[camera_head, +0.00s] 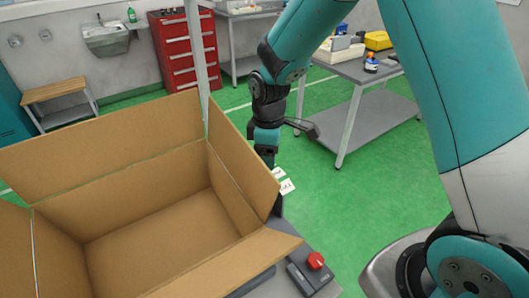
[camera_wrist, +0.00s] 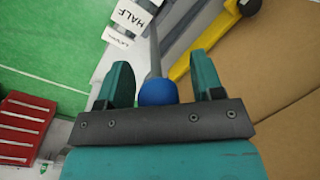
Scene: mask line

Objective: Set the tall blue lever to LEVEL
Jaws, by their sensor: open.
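The tall blue lever shows in the wrist view as a round blue knob (camera_wrist: 157,93) on a thin grey shaft. The knob sits between the two teal fingers of my gripper (camera_wrist: 160,68), close to the palm. The gripper is open, with a gap visible on each side of the knob. A white HALF label (camera_wrist: 130,15) lies up and left of the shaft. A smaller white label (camera_wrist: 117,37) below it is partly cut off and hard to read. In the head view my gripper (camera_head: 267,150) points down behind the box; the lever is hidden there.
An open, empty cardboard box (camera_head: 100,146) fills the left foreground beside my gripper. A red button (camera_head: 316,260) is on a grey unit at its front right.

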